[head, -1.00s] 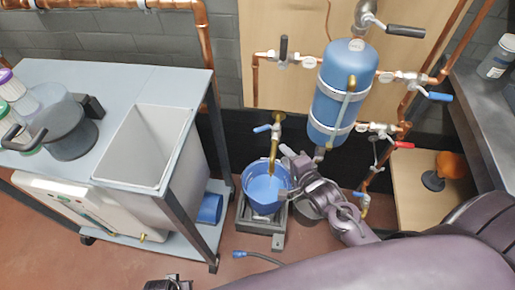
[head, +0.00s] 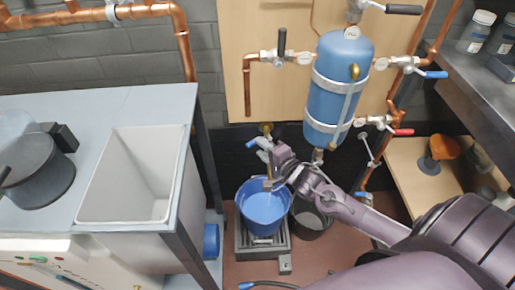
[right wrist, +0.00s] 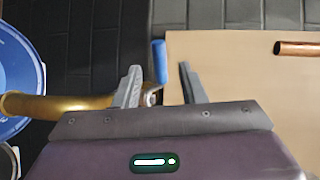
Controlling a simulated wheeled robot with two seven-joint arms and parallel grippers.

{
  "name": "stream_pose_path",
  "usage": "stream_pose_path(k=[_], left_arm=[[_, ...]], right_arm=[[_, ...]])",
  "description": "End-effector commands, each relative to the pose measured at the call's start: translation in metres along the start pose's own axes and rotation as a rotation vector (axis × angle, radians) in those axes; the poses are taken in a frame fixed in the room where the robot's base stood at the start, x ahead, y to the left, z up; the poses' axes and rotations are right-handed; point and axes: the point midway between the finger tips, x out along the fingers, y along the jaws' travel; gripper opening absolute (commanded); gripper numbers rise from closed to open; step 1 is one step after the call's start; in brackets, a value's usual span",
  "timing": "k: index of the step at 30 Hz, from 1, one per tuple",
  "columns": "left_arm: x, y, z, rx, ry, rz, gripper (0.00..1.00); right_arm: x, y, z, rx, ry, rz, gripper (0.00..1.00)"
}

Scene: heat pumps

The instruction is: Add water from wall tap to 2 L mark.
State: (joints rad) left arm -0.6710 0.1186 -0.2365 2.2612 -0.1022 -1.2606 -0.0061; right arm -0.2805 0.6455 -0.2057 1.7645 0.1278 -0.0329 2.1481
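The wall tap has a brass spout and a blue lever (head: 250,143); its body is mostly hidden behind my gripper in the head view. A blue bucket (head: 245,195) stands upright below it on a dark stand (head: 285,264). My right gripper (head: 268,164) is at the tap, above the bucket's rim. In the right wrist view its fingers (right wrist: 158,86) are apart, with the blue lever (right wrist: 160,62) between and just beyond their tips. The brass spout (right wrist: 55,106) runs left towards the bucket (right wrist: 12,75). I cannot read the water level or mark. My left gripper is out of view.
A bench with a white sink (head: 140,175) and a dark pot (head: 38,180) stands left. A blue tank (head: 340,85) with copper pipes and valves hangs behind. A dark bucket (head: 312,222) is right of the blue one.

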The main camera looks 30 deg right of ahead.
Motion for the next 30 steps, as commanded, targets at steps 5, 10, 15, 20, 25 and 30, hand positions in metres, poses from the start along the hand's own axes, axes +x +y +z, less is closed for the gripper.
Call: stream_pose_path(k=[5, 10, 15, 20, 25, 30], left_arm=[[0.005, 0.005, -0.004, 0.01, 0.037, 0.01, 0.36], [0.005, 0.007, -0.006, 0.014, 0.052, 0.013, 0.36], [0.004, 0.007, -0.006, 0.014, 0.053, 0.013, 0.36], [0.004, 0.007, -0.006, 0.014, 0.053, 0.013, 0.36], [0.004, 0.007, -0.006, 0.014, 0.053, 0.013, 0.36], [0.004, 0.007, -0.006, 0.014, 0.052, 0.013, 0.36]], right_arm=[[0.019, 0.001, 0.0, -0.001, 0.0, -0.001, 0.37], [0.025, 0.0, 0.0, -0.001, 0.0, 0.0, 0.37], [0.025, 0.0, 0.0, 0.0, 0.0, 0.001, 0.37], [0.025, 0.0, 0.0, 0.0, 0.0, 0.001, 0.23], [0.025, 0.0, 0.0, 0.0, 0.0, 0.001, 0.0], [0.025, 0.001, 0.0, 0.0, 0.0, 0.001, 0.0]])
